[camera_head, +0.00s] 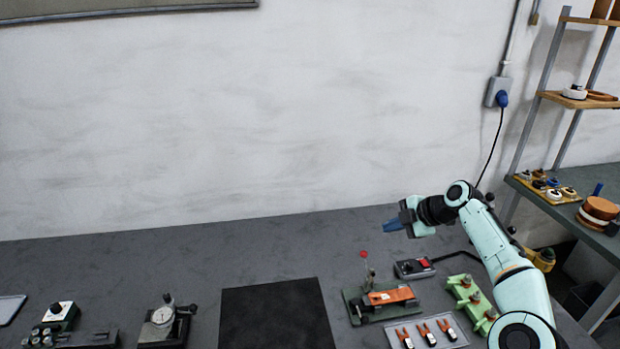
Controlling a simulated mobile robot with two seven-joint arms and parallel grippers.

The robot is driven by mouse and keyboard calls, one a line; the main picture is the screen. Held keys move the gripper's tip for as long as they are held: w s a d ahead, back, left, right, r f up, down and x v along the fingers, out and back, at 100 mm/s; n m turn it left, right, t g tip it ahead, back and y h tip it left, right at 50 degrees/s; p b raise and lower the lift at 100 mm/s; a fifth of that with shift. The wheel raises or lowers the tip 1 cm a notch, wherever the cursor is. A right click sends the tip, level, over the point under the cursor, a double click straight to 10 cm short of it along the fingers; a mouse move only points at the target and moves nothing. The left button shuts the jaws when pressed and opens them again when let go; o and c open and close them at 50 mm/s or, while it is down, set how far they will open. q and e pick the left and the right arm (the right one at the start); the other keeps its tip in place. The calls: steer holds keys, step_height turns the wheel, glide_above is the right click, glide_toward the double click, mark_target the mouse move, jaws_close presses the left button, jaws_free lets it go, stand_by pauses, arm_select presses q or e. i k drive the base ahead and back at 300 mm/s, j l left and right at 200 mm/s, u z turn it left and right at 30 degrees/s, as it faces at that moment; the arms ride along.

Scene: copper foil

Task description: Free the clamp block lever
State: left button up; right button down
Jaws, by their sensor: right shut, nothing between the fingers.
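The clamp block (357,311) stands on the bench right of the black mat, with a dark green base and an orange piece on it. Its lever (364,256) stands roughly upright with a red knob on top. My right gripper (391,227) has blue fingers pointing left. It is shut and empty, and appears above and to the right of the red knob in the picture, apart from it. Whether anything holds the lever is too small to tell. My left gripper is not in view.
A black mat (275,318) lies mid-bench. A red-switched box (413,268), a light green rack (470,298) and a tray (461,338) of orange-handled tools are near the clamp block. A dial gauge (163,316) stands left of the mat. The bench behind the mat is clear.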

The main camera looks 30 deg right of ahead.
mark_target(364, 319)
steer(key=k+j, duration=0.25)
steer(key=k, duration=0.25)
steer(key=k+j, duration=0.2)
steer(key=k, duration=0.25)
steer(key=k+j, duration=0.25)
steer(key=k, duration=0.25)
